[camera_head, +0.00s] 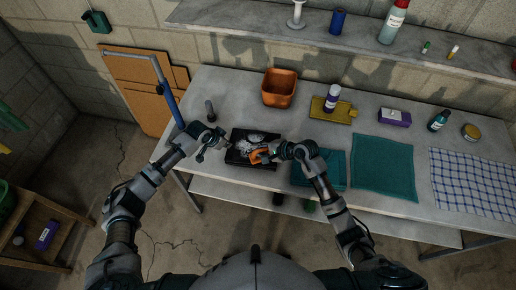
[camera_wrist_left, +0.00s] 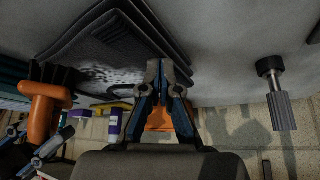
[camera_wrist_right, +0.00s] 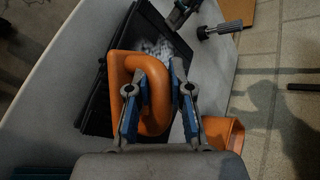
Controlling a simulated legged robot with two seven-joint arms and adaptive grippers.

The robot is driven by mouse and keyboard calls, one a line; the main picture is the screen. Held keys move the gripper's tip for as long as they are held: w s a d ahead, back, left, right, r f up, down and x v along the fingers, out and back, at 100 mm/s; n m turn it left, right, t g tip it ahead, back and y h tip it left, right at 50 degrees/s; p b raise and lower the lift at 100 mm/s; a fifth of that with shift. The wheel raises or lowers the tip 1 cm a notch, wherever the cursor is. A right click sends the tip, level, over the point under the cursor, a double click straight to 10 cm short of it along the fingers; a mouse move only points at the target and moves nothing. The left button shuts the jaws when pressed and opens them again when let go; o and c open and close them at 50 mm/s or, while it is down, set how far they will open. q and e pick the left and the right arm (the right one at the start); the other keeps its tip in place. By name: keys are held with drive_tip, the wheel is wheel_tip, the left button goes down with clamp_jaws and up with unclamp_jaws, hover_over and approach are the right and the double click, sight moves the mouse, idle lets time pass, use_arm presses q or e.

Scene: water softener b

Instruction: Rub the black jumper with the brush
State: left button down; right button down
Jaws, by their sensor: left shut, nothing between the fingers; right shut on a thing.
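The black jumper (camera_head: 236,158) lies folded on the table, with a whitish patch (camera_head: 254,138) on top. My right gripper (camera_head: 268,154) is shut on the orange brush (camera_head: 257,157) over the jumper's right part. In the right wrist view the fingers (camera_wrist_right: 158,95) hold the looped orange handle (camera_wrist_right: 146,62). My left gripper (camera_head: 227,145) is shut and empty at the jumper's left edge. In the left wrist view its tips (camera_wrist_left: 163,68) are close to the jumper's folded layers (camera_wrist_left: 95,45).
A dark grey knobbed tool (camera_head: 210,111) stands left of the jumper. An orange pot (camera_head: 279,88) is behind it. Folded teal cloth (camera_head: 325,168) lies close on the right, with another teal cloth (camera_head: 383,165) beyond.

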drive_tip(key=shift+w, duration=0.1)
